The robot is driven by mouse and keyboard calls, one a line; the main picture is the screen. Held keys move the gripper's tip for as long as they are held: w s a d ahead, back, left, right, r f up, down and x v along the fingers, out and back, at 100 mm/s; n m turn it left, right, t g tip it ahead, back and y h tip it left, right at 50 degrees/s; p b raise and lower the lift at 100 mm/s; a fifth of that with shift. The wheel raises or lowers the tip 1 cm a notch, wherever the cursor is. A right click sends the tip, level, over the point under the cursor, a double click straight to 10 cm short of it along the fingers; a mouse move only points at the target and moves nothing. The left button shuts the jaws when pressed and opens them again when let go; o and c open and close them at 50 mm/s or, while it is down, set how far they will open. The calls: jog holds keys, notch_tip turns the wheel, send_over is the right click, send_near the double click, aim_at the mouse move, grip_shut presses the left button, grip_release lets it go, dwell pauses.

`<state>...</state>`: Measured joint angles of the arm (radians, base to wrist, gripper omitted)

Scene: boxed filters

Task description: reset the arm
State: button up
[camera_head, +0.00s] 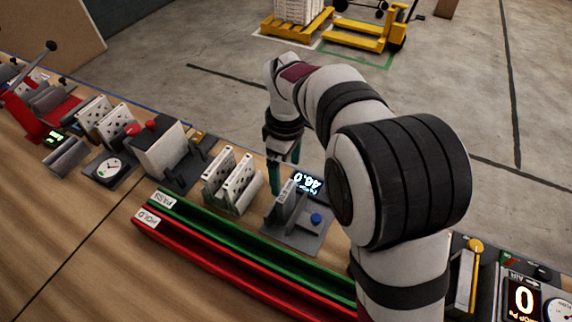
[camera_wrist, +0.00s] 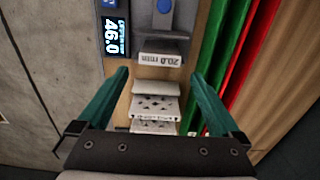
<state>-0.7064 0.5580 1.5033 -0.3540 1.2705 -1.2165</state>
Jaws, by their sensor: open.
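My gripper (camera_head: 284,176) hangs below my bent arm, above the back of the bench between a rack of white boxed filters (camera_head: 232,180) and a grey measuring fixture (camera_head: 290,215). In the wrist view its two teal fingers are spread wide, and my gripper (camera_wrist: 160,78) has nothing between its fingertips. The white filters (camera_wrist: 154,108) show beyond and below the fingers, apart from them as far as I can tell. The fixture's lit display (camera_wrist: 115,37) reads 46.0, and a block labelled 20.0 mm (camera_wrist: 160,60) sits beside it.
A green PASS rail (camera_head: 235,245) and a red HOLD rail (camera_head: 220,268) run along the bench front. Bare wooden bench (camera_head: 60,235) lies in front.

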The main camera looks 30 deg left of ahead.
jog(key=shift+r, duration=0.55)
jog(key=shift+d+r, duration=0.15)
jog(key=shift+d, duration=0.15)
jog(key=s+d+r+m+y, duration=0.1)
jog(key=s+d+r+m, duration=0.2)
jog(key=s+d+m, duration=0.6)
jog(key=s+d+r+m, duration=0.3)
jog(key=d+m, duration=0.4)
jog(key=d, duration=0.5)
jog(key=s+d+f+m, duration=0.2)
jog(key=s+d+m, duration=0.2)
jog(key=s+m, duration=0.3)
jog(key=shift+s+f+m+y, duration=0.2)
jog(key=shift+s+m+y, duration=0.15)
jog(key=shift+s, duration=0.7)
